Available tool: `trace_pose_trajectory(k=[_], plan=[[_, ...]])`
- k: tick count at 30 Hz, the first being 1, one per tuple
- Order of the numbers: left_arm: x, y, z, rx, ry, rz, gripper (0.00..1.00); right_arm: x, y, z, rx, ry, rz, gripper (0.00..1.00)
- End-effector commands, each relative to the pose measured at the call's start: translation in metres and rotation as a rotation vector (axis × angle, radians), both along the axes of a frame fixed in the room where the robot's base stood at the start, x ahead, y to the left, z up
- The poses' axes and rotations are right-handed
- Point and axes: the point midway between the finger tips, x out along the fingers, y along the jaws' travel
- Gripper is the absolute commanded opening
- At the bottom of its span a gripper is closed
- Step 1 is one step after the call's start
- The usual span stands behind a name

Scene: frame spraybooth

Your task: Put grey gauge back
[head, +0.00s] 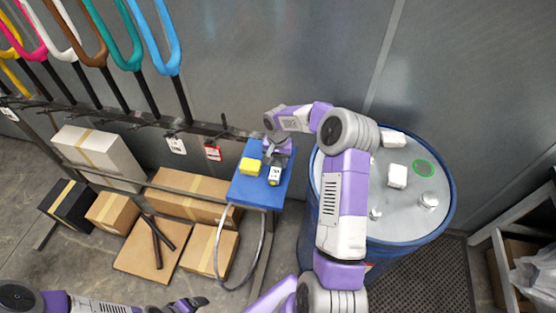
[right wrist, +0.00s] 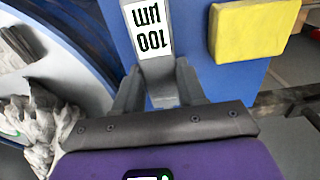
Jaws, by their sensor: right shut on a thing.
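The grey gauge with a white "100 µm" label (right wrist: 148,30) is between the fingers of my right gripper (right wrist: 158,92) in the right wrist view. The fingers are shut on its near end. In the head view, my right gripper (head: 277,160) is over the blue stand (head: 256,193), and the gauge (head: 275,176) shows at its front edge. I cannot tell whether the gauge touches the blue top. A yellow block (head: 250,167) sits on the stand beside it, apart from the gauge. My left gripper (head: 190,303) is low at the bottom edge, its fingers unclear.
A blue drum (head: 446,215) stands right of the stand; its top holds several whitish items and a green ring (head: 424,168). A rail (head: 140,122) with coloured frames hangs behind on the left. Cardboard boxes (head: 188,195) lie below. A hose (head: 218,262) loops under the stand.

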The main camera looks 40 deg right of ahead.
Motion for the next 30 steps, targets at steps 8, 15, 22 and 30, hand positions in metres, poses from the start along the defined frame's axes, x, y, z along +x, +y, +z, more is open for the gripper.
trace_pose_trajectory(k=[8, 15, 22, 30], plan=[[0.0, 0.0, -0.0052, 0.0, 0.0, 0.0, 0.83, 0.0002, 0.0001, -0.0059, 0.001, -0.001, 0.0, 0.04], [0.0, -0.0001, -0.0048, 0.0, 0.0, 0.0, 0.83, 0.0002, -0.0001, -0.0056, 0.0, 0.0, 0.0, 0.47], [0.0, 0.0, -0.0049, 0.0, 0.0, 0.0, 0.83, 0.0, -0.0001, -0.0057, 0.0, 0.0, 0.0, 0.7], [0.0001, 0.0, -0.0057, 0.0, 0.0, 0.0, 0.83, 0.0003, -0.0005, -0.0005, -0.002, -0.001, -0.001, 0.7]])
